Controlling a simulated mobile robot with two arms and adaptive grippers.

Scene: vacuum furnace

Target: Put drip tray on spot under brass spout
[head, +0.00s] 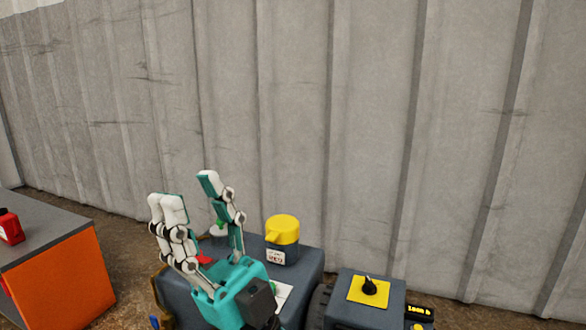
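My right gripper (189,192) stands in front of the blue-grey machine housing (305,272), with its fingers pointing up. Its fingers are spread apart, and I see nothing between them. I cannot make out a drip tray in the head view. I cannot identify the brass spout or the spot under it. A small brownish part (158,284) shows at the housing's left side, partly cut off, and I cannot tell what it is. My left gripper is not in view.
A yellow-capped canister (282,240) stands on the housing, right of my gripper. A control box with a black knob on a yellow plate (368,291) is further right. An orange-sided table (62,275) with a red container (10,227) is at left. A corrugated wall (300,120) closes the back.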

